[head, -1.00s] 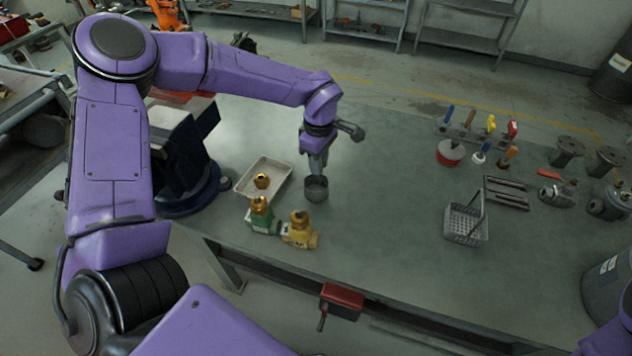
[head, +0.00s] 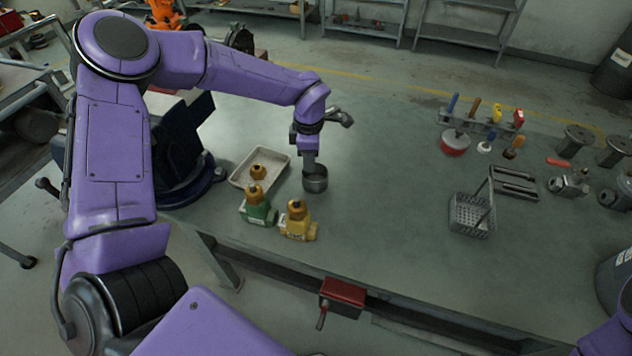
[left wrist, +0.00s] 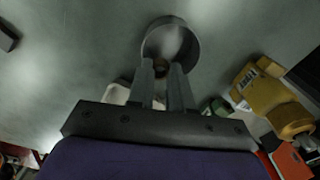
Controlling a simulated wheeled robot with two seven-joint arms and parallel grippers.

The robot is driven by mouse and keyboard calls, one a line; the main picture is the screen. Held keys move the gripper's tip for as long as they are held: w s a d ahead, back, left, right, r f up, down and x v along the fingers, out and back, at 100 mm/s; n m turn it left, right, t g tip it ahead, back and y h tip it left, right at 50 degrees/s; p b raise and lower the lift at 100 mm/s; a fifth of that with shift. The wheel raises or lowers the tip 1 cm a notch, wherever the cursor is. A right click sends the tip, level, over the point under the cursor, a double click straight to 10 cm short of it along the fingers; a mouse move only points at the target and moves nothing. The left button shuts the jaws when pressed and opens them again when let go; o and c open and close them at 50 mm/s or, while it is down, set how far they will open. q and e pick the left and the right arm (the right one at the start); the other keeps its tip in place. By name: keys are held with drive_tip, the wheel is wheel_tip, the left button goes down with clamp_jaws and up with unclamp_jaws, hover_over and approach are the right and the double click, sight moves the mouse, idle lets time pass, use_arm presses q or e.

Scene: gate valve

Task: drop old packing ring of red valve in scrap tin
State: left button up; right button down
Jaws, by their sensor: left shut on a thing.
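The scrap tin (head: 315,182) is a small round grey metal cup on the bench, right of the tray. My left gripper (head: 309,168) points down with its fingertips at the tin's mouth. In the left wrist view the tin (left wrist: 183,38) lies around and beyond the fingertips. The left fingers (left wrist: 162,72) are close together, shut on a small dark brownish ring (left wrist: 162,66), which they partly hide. Whether the ring touches the tin I cannot tell. I cannot make out the red valve for certain. My right gripper is out of view.
A green valve (head: 258,212) and a yellow valve (head: 298,226) stand just in front of the tin. A shallow tray (head: 240,180) holds a brass part. A grey basket (head: 470,216) and tool rack stand right. The middle of the bench is clear.

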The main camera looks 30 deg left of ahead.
use_arm(q)
drive_tip(key=o, duration=0.9)
wheel_tip(320, 180, up, 11)
drive_tip(key=shift+f+b, duration=0.15)
drive_tip(key=shift+b, duration=0.35)
